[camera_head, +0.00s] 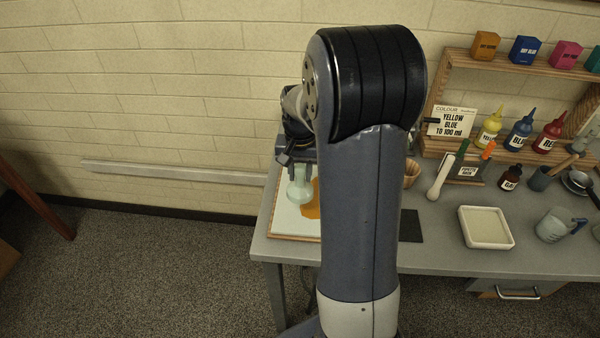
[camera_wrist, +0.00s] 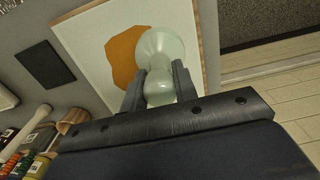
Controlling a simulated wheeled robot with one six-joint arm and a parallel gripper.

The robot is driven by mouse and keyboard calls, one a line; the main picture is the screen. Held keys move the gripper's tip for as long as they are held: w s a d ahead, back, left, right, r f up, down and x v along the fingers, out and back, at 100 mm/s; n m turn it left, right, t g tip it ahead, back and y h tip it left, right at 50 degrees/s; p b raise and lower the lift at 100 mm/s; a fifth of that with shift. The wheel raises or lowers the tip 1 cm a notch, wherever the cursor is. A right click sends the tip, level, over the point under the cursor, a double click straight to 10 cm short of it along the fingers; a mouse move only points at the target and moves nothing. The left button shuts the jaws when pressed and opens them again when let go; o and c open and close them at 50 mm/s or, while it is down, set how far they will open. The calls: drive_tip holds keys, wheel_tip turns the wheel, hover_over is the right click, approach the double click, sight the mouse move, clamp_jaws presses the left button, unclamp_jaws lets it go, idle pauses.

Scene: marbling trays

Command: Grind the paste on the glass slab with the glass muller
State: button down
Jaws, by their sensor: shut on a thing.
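The pale green glass muller (camera_head: 299,188) stands over the slab at the left end of the table. My gripper (camera_wrist: 160,88) is shut on the muller's neck in the wrist view, where the muller (camera_wrist: 163,45) shows its wide base toward the slab. The glass slab (camera_wrist: 88,32) looks white with a wooden edge; its left part (camera_head: 284,218) shows in the head view. The orange paste (camera_wrist: 123,55) lies on the slab right beside the muller's base. Whether the base touches the slab or paste I cannot tell. My arm hides much of the slab in the head view.
A dark mat (camera_head: 410,226), a white tray (camera_head: 487,227) and a white pestle-like tool (camera_head: 439,178) lie right of my arm. A wooden cup (camera_head: 411,174) stands near the slab. A rack with bottles (camera_head: 519,130) is at the back right. Floor is open left of the table.

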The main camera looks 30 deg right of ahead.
drive_tip(key=shift+r+p, duration=0.75)
drive_tip(key=shift+r, duration=0.55)
